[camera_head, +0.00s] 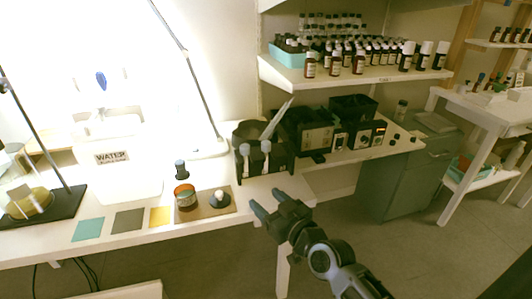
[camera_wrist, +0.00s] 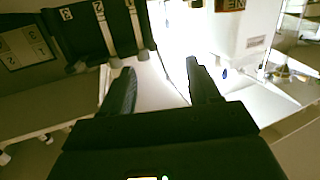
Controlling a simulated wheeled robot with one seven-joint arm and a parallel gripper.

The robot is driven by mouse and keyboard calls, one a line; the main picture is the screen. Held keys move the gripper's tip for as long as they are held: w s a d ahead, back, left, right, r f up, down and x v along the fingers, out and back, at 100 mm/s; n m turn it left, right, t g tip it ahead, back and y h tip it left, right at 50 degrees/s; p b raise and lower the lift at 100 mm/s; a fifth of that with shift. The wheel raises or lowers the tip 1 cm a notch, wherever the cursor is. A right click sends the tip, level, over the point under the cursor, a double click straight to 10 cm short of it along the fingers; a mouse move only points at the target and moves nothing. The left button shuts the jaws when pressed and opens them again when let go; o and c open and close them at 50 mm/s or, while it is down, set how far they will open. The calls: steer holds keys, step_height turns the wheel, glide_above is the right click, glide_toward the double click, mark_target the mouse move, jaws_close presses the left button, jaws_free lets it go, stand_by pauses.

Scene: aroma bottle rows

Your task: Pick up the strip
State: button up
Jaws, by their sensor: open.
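A pale, narrow strip (camera_head: 277,120) stands tilted up out of the black holder (camera_head: 243,172) at the middle of the bench. I cannot tell whether it is one strip or several overlapping. My gripper (camera_head: 268,205) is open and empty, just off the bench's front edge, below and in front of the holder. In the wrist view my gripper (camera_wrist: 160,68) shows its two dark fingers apart with only the white bench top between them. The black holder's numbered face (camera_wrist: 85,30) is at the upper left there, with pale-stemmed, grey-ended pieces on it. The tilted strip is not clear in that view.
A brown tray (camera_head: 226,208) with an amber jar (camera_head: 185,196) lies left of my gripper. Flat coloured squares (camera_head: 128,219) and a WATER container (camera_head: 115,178) are further left. Black boxes (camera_head: 307,139) stand right of the holder. A shelf of bottles (camera_head: 355,77) hangs above.

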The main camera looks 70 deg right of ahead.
mark_target(269, 147)
steer(key=w+d+r, duration=0.1)
steer(key=d, duration=0.3)
steer(key=w+d+r+m+h, duration=0.1)
steer(key=d, duration=0.4)
steer(key=w+d+r+h+b, duration=0.1)
steer(key=d, duration=0.3)
steer(key=shift+w+d+r+m, duration=0.1)
steer(key=shift+w+d+m, duration=0.2)
steer(key=shift+w+d, duration=0.05)
steer(key=x, duration=0.4)
steer(key=p+x, duration=0.1)
steer(key=x, duration=0.1)
steer(key=shift+d+r, duration=0.2)
steer(key=shift+d, duration=0.3)
steer(key=shift+w+d, duration=0.3)
steer(key=shift+w, duration=0.05)
steer(key=shift+c, duration=0.4)
steer(key=c, duration=0.7)
